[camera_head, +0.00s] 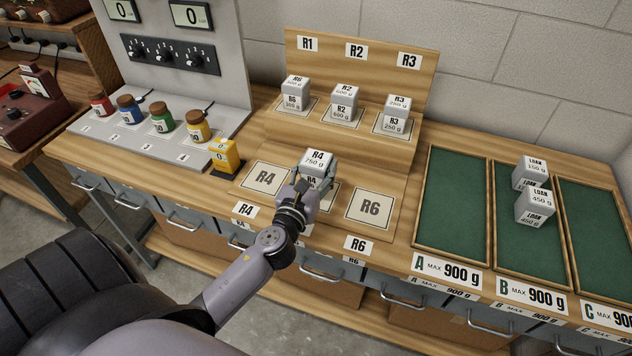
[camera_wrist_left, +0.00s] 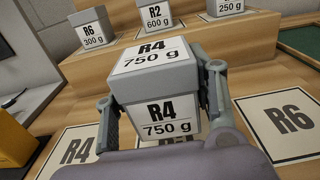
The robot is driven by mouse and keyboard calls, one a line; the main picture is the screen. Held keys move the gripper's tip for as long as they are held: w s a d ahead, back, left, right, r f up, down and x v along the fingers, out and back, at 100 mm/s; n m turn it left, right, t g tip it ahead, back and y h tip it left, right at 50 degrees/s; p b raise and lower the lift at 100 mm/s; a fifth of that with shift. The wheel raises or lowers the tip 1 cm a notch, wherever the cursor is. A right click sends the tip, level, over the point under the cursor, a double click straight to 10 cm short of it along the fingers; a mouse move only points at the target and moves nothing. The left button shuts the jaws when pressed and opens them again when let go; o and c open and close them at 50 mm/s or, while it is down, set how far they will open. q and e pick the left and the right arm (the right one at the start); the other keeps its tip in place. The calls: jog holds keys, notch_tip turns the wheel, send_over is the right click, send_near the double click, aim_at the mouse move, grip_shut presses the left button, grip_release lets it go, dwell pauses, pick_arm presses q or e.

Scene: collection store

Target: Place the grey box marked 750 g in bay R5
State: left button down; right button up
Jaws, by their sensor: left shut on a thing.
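The grey box (camera_head: 317,158) marked R4 and 750 g is in my left gripper (camera_head: 314,182), between its two fingers. In the left wrist view the box (camera_wrist_left: 160,88) is upright, with a finger on each side. It is over the middle of the lower step, between the R4 card (camera_head: 266,178) and the R6 card (camera_head: 370,206). The middle card (camera_head: 329,199), bay R5 by its position, is mostly hidden by the box and gripper. I cannot tell whether the box touches it. My right gripper is not in view.
On the upper step stand grey boxes marked R6 300 g (camera_head: 294,95), R2 600 g (camera_head: 344,103) and R3 250 g (camera_head: 396,116). A yellow block (camera_head: 225,156) stands left of the R4 card. Green trays (camera_head: 450,205) are at right, with two LOAN boxes (camera_head: 534,206). The R4 and R6 cards are bare.

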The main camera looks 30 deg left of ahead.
aim_at(312, 188)
pick_arm(q)
notch_tip(312, 188, down, 3)
jog(key=shift+r+b, duration=0.1)
jog(key=shift+b, duration=0.6)
jog(key=shift+f, duration=0.25)
jog(key=shift+f, duration=0.15)
jog(key=c, duration=0.7)
grip_release()
jog(key=shift+f, duration=0.1)
